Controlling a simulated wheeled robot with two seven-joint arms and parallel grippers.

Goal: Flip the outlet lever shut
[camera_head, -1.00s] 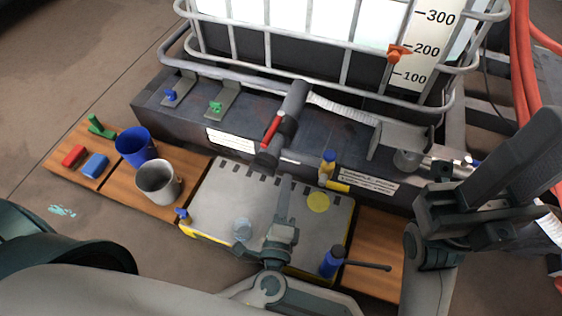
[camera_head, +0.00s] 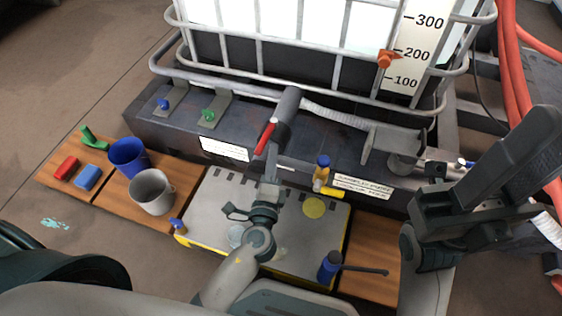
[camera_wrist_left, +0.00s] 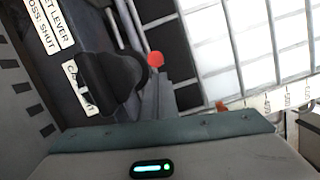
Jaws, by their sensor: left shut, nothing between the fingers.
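The outlet lever (camera_head: 265,138) has a red grip and lies along the left side of a thick dark outlet pipe (camera_head: 289,103) in the head view. Its round red end (camera_wrist_left: 155,59) shows in the left wrist view beside a dark rounded part. My left gripper (camera_head: 270,165) is shut and empty, just in front of the pipe's lower end. I cannot tell whether it touches the lever or pipe. My right gripper (camera_head: 445,190) is at the right, away from the lever; its jaws are unclear.
A caged tank (camera_head: 275,55) stands behind the dark ledge. A grey board (camera_head: 215,205) lies under my left arm. A blue cup (camera_head: 128,158), a grey mug (camera_head: 151,192) and a blue bottle (camera_head: 329,267) stand around it. Labels (camera_wrist_left: 50,25) are on the ledge.

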